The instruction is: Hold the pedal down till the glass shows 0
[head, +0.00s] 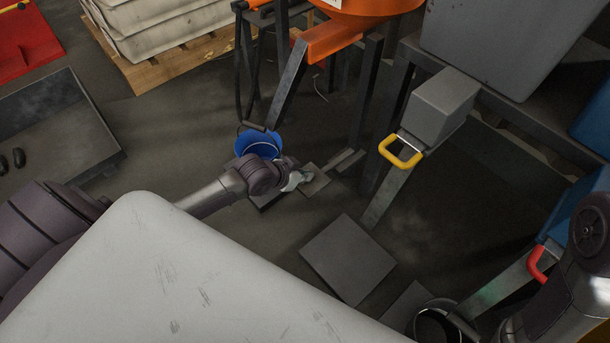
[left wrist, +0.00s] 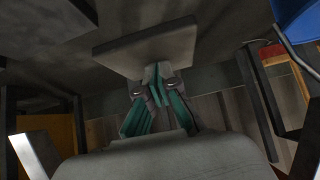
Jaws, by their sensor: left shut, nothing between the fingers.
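My left gripper (head: 297,178) reaches down from the left in the head view, with its fingers shut and empty. Its tip is at a small grey plate (head: 316,181), which looks like the pedal, low beside the blue bucket. In the left wrist view the closed teal-padded fingers (left wrist: 157,82) meet the face or edge of a grey slab (left wrist: 145,48). I cannot tell whether they press it or how far down it is. I cannot make out the glass or a reading.
A blue bucket (head: 257,143) stands just behind my left gripper. An orange hopper (head: 365,5) on dark legs is above. A grey box with a yellow handle (head: 400,151) and a red handle (head: 537,264) are to the right. A flat grey plate (head: 348,258) lies on the floor.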

